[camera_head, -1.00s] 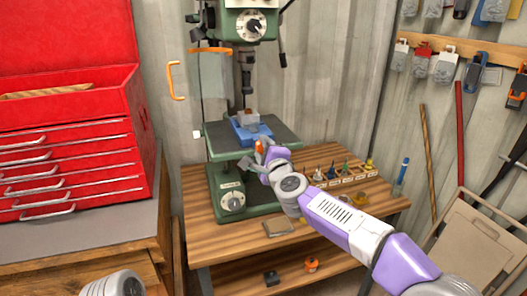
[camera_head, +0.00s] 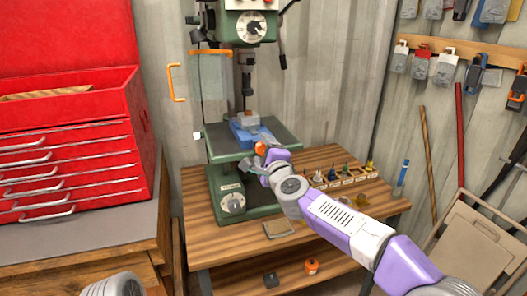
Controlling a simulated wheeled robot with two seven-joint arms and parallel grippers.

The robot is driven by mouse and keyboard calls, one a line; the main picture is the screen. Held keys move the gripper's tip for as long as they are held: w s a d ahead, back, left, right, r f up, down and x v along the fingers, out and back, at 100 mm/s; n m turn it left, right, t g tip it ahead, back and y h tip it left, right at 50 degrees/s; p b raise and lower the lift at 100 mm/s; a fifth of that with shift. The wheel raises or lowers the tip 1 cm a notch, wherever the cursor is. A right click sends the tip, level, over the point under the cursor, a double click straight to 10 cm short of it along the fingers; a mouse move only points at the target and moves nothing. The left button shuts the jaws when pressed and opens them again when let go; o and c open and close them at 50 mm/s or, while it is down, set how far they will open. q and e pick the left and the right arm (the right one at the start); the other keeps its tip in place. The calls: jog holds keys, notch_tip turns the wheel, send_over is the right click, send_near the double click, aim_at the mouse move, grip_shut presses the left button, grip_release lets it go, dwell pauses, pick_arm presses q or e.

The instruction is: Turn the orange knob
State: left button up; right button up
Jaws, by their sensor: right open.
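The orange knob (camera_head: 260,148) shows as a small orange piece at the front of the blue vise (camera_head: 245,133), which sits on the green drill press table. My right gripper (camera_head: 250,165) is open, just below and slightly left of the orange knob, close to the front edge of the press table. Whether a finger touches the knob is too small to tell. My right arm comes in from the lower right. At the lower left a grey part of my left arm shows; my left gripper is out of sight.
The green drill press stands on a wooden bench (camera_head: 340,160), its base dial (camera_head: 233,203) below the table. A rack of small bits (camera_head: 345,175) lies right of my gripper. A red tool chest (camera_head: 70,170) stands left, a folding chair (camera_head: 470,240) right.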

jog(key=b+v, duration=0.1)
jog(key=v, duration=0.6)
jog(key=shift+s, duration=0.15)
jog(key=shift+r, duration=0.1)
notch_tip(320, 180, down, 19)
jog(key=w+d+n+g+h+p, duration=0.1)
jog(key=w+d+n+g+p, duration=0.1)
jog(key=n+g+p, duration=0.15)
jog(key=s+d+f+n+g+p, duration=0.1)
jog(key=s+f+n+g, duration=0.2)
jog(key=f, duration=0.6)
jog(key=s+d+f+n+g+p, duration=0.1)
jog(key=s+d+f+n+g, duration=0.1)
jog(key=s+f, duration=0.5)
jog(key=s+d+f+n+g+p, duration=0.1)
jog(key=s+f+n+g+p, duration=0.1)
jog(key=s+f, duration=0.6)
jog(key=s+d+f+n+g+p, duration=0.1)
jog(key=s+f+n+g, duration=0.3)
jog(key=s+f, duration=0.5)
jog(key=s+g, duration=0.2)
jog(key=s, duration=0.5)
jog(key=shift+d+p, duration=0.15)
jog(key=shift+p, duration=0.2)
jog(key=shift+n, duration=0.25)
